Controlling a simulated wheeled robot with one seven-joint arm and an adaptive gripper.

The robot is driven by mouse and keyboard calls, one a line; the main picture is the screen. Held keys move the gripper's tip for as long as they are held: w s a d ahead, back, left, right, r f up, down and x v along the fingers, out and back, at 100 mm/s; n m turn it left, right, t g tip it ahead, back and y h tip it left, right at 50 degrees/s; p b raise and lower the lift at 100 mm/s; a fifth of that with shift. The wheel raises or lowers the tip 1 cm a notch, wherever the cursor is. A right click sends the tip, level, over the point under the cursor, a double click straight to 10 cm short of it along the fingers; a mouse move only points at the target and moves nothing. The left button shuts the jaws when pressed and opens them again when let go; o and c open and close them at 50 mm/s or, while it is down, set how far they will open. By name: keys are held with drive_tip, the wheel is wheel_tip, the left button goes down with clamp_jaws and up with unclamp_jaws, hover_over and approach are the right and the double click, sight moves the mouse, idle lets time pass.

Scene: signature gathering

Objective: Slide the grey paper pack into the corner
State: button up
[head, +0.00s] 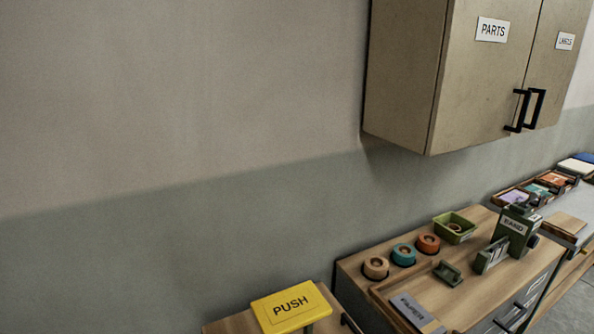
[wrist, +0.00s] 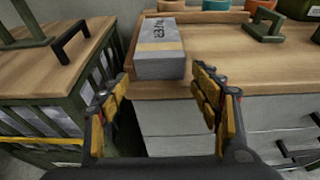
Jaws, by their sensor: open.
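The grey paper pack (wrist: 160,65) lies flat on the wooden worktop in the wrist view, near its front edge, with a tan band and upside-down lettering on top. In the head view the pack (head: 412,309) is at the bottom, marked PAPER. Low wooden rails (wrist: 212,17) run behind the pack and along its left side, forming a corner at the back left. My gripper (wrist: 160,80) is open, its yellow-padded fingers on either side of the pack's front end, nearer the camera. I cannot tell whether they touch it. My gripper is not visible in the head view.
Tape rolls (head: 403,254), a green tray (head: 455,228) and a green BAND device (head: 513,229) stand on the worktop. A green block with a handle (wrist: 265,25) is to the pack's right. A yellow PUSH sign (head: 290,306) is at left. A cabinet (head: 460,70) hangs above.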

idle(0.6)
drive_tip(key=s+d+p, duration=0.2)
drive_tip(key=s+d, duration=0.1)
drive_tip(key=s, duration=0.6)
drive_tip(key=shift+d, duration=0.35)
idle(0.3)
